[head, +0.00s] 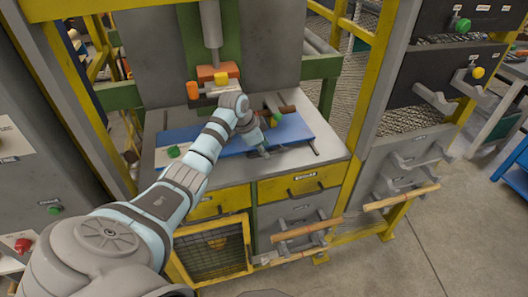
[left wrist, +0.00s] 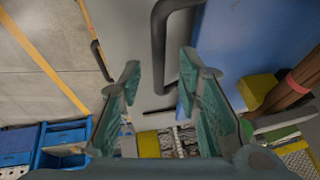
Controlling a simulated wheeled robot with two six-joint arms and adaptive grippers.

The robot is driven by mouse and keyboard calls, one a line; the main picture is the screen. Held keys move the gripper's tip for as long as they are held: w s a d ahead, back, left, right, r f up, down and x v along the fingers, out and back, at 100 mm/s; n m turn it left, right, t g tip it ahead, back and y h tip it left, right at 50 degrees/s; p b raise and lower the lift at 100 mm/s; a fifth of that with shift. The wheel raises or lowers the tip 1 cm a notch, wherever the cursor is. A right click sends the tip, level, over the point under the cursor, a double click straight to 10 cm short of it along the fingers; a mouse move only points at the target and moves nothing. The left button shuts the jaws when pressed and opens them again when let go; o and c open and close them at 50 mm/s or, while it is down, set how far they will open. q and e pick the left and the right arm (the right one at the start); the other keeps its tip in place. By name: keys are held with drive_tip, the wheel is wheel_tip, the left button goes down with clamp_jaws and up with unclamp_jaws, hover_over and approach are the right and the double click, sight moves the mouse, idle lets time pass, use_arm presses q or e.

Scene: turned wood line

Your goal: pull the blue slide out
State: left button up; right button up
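The blue slide (head: 182,135) is a flat plate on the grey machine table in the head view. Its surface also fills the upper right of the left wrist view (left wrist: 240,40). A dark bent bar handle (left wrist: 158,45) stands by the slide's edge in the left wrist view. My left gripper (head: 264,151) is low at the slide's front edge, partly hidden by its own wrist. In the left wrist view its teal fingers (left wrist: 160,68) are apart, with part of the handle showing between them; contact cannot be told. My right gripper is not in view.
A green knob (head: 173,151) sits left on the table. Yellow drawers (head: 300,185) and wooden-handled bars (head: 305,230) are below. A yellow post (head: 368,90) stands at the right. Open floor (head: 440,240) lies front right.

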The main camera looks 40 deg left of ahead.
use_arm(q)
drive_tip(key=shift+w+f, duration=0.2)
drive_tip(key=shift+f, duration=0.4)
clamp_jaws()
drive_tip(key=shift+d, duration=0.2)
